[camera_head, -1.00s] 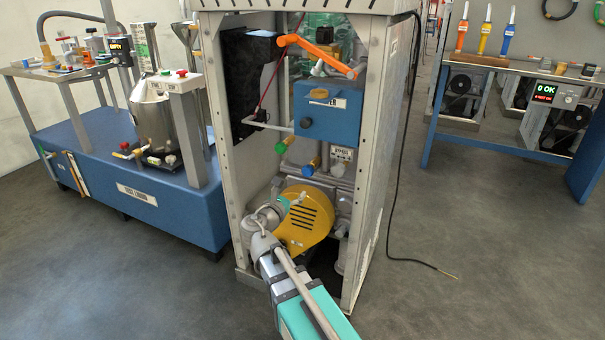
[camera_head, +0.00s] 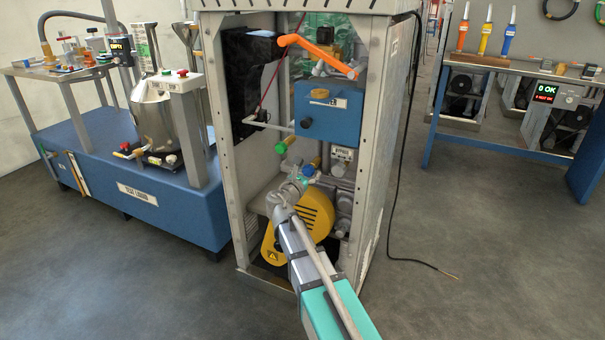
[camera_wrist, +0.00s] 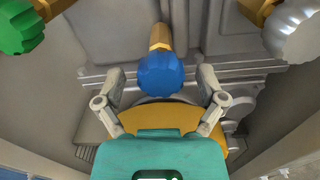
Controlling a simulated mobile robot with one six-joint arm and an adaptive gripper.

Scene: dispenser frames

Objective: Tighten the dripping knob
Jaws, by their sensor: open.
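Three knobs show inside the open machine cabinet. In the wrist view a blue knob (camera_wrist: 160,74) on a brass stem is near the middle, a green knob (camera_wrist: 20,28) is at upper left and a pale grey knob (camera_wrist: 295,32) is at upper right. My gripper (camera_wrist: 145,84) is open and empty, its fingers to either side of the blue knob in the picture; I cannot tell whether they touch it. In the head view the blue knob (camera_head: 315,162) is partly hidden behind my gripper (camera_head: 306,172), with the green knob (camera_head: 282,147) up left. No drip is visible.
A blue box (camera_head: 330,115) and an orange lever (camera_head: 318,56) are above the knobs. A yellow blower housing (camera_head: 317,213) is below. Cabinet posts (camera_head: 372,150) flank the opening. A black cable (camera_head: 402,150) hangs at the right.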

